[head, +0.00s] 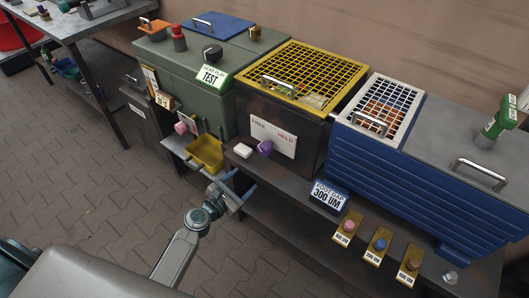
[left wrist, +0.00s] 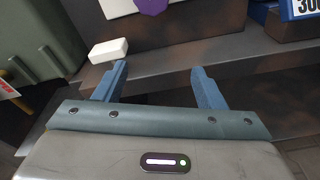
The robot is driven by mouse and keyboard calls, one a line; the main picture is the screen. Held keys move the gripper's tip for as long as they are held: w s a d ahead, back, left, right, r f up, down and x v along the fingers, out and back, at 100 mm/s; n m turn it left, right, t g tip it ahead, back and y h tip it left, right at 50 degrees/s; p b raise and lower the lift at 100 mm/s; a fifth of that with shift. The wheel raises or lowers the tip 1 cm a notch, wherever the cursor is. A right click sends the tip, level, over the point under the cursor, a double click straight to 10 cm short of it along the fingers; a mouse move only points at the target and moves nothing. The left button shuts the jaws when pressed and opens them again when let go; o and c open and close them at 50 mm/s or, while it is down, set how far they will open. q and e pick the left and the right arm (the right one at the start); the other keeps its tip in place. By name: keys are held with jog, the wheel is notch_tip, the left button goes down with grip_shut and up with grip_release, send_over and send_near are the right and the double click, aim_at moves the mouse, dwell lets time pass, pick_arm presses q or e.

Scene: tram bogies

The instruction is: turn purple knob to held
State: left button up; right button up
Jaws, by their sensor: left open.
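The purple knob (head: 265,147) sits low on a white plate (head: 285,142) marked FREE on the left and HELD on the right, on the front of a dark box (head: 312,133). Which word it points to I cannot tell. In the left wrist view only the knob's lower part (left wrist: 151,5) shows at the top edge. My left gripper (head: 238,186) is open and empty, in front of and below the knob, apart from it. Its two blue fingers (left wrist: 160,70) are spread wide in the left wrist view. My right gripper is not in view.
A white block (head: 243,150) lies on the shelf left of the knob; it also shows in the left wrist view (left wrist: 108,50). A yellow tray (head: 206,154) is left of my gripper. The paved floor in front is clear.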

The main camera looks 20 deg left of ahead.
aim_at(262, 151)
pick_arm(q)
notch_tip(262, 151, up, 6)
jog(key=w+n+t, duration=0.1)
jog(key=n, duration=0.1)
jog(key=shift+h, duration=0.4)
jog(key=x, duration=0.5)
jog(key=p+x, duration=0.1)
jog(key=x, duration=0.5)
jog(key=shift+s+d, duration=0.15)
jog(key=shift+d, duration=0.1)
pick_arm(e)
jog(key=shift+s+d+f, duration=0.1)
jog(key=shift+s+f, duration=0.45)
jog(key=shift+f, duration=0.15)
pick_arm(q)
jog(key=c, duration=1)
